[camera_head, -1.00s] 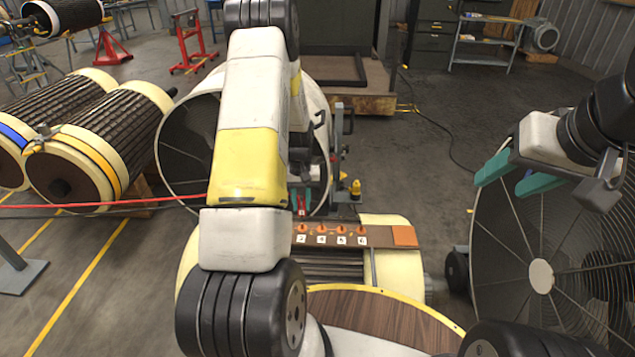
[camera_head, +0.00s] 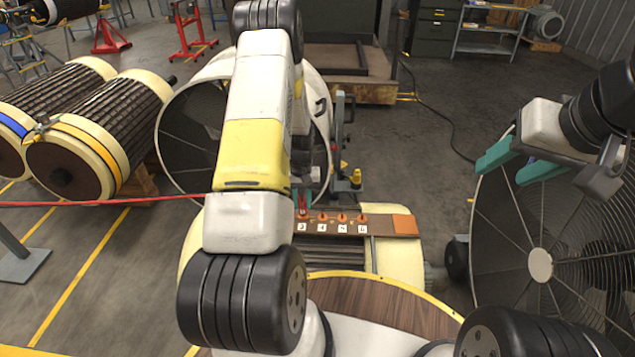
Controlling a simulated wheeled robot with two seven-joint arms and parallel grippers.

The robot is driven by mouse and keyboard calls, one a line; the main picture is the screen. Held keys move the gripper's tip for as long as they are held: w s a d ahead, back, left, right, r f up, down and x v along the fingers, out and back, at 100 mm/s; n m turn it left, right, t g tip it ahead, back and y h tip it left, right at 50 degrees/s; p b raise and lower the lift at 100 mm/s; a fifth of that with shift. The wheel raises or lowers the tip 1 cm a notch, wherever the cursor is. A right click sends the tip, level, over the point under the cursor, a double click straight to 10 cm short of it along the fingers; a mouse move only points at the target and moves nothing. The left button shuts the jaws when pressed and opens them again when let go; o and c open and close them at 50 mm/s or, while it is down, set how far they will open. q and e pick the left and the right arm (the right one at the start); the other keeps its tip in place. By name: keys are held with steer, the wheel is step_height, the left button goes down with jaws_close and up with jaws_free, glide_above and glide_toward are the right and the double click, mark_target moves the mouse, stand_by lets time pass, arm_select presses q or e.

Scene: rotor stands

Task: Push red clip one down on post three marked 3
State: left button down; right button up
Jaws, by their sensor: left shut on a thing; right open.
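A brown board (camera_head: 380,226) with a row of orange posts lies below the middle of the view. White number labels sit in front of the posts. The leftmost visible post (camera_head: 303,216) stands behind a label (camera_head: 302,227) that seems to read 3. My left gripper (camera_head: 302,201), with teal fingers, is right above or at this post, partly hidden by my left arm. It is shut on a small red thing (camera_head: 303,203), apparently red clip one. I cannot tell whether the clip touches the post. My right gripper (camera_head: 519,168) is open and empty at the right.
Several more orange posts (camera_head: 342,217) stand to the right, with an orange patch (camera_head: 404,225) at the board's end. A large caged fan (camera_head: 540,264) stands under my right gripper. A red line (camera_head: 100,203) crosses at the left. My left arm hides the board's left part.

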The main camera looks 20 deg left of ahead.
arm_select(q)
steer(key=shift+f, duration=0.45)
stand_by(0.4)
steer(key=c, duration=1.1)
jaws_free()
step_height(320, 180, up, 9)
steer(key=shift+d+f, duration=0.1)
steer(key=shift+f, duration=0.1)
steer(key=s+d+r+m+t, duration=0.1)
steer(key=s+d+r, duration=0.1)
steer(key=r, duration=0.5)
steer(key=s+d+r+t, duration=0.1)
steer(key=s+d+r, duration=0.1)
steer(key=r, duration=0.5)
steer(key=s+d+r+m+t, duration=0.1)
steer(key=s+d+r, duration=0.15)
steer(key=r, duration=0.55)
steer(key=s+d+r+m+t+h, duration=0.1)
steer(key=s+d+r, duration=0.2)
steer(key=s, duration=0.6)
steer(key=s+d+r+m+t+h, duration=0.1)
steer(key=s+d+r, duration=0.3)
steer(key=s+r, duration=0.4)
steer(key=shift+s+r+t, duration=0.3)
steer(key=shift+s+t, duration=0.3)
